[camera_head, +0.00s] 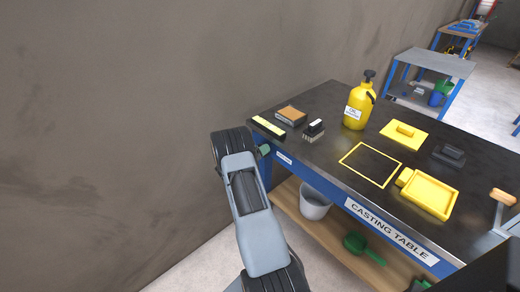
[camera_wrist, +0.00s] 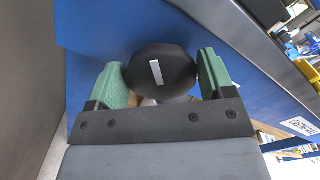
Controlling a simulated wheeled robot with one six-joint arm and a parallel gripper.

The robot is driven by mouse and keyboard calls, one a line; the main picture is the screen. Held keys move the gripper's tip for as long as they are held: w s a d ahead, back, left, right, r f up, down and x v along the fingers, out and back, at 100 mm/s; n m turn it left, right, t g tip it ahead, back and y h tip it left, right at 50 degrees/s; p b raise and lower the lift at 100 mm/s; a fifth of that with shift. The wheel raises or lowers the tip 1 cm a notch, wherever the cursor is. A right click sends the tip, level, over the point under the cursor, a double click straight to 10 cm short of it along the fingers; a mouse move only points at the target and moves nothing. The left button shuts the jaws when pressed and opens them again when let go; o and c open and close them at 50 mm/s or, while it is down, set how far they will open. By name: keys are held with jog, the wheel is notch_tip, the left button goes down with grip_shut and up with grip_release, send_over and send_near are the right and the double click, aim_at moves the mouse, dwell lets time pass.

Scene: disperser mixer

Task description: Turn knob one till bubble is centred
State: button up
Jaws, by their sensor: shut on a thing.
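A black, many-sided knob (camera_wrist: 175,72) with a white line on its face sits between the green fingers of my gripper (camera_wrist: 162,66) in the wrist view. The fingers are shut on it, one on its left and one on its right. The white line stands nearly upright, leaning slightly. In the head view, my arm reaches the left end of the casting table (camera_head: 330,186), with a green fingertip by the corner; the knob is hidden there. A yellow bar with dark ends (camera_head: 268,127), perhaps the level, lies on the table near that corner. Its bubble is too small to make out.
The tabletop holds an orange-topped block (camera_head: 291,115), a brush (camera_head: 313,130), a yellow sprayer (camera_head: 359,102), a yellow float (camera_head: 404,133) and a yellow tray (camera_head: 430,194). A grey bucket (camera_head: 314,203) and a green scoop (camera_head: 360,246) are on the lower shelf. A wall stands at left.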

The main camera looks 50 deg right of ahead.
jog(key=n+p, duration=0.1)
jog(key=n, duration=0.4)
jog(key=shift+w+p, duration=0.15)
jog(key=shift+p, duration=0.2)
jog(key=shift+f+n+p, duration=0.2)
jog(key=shift+n+p, duration=0.3)
jog(key=shift+n, duration=1.6)
jog(key=o, duration=0.9)
jog(key=shift+c, duration=0.2)
jog(key=w+a, duration=0.1)
jog(key=a, duration=1.2)
jog(key=shift+a, duration=0.4)
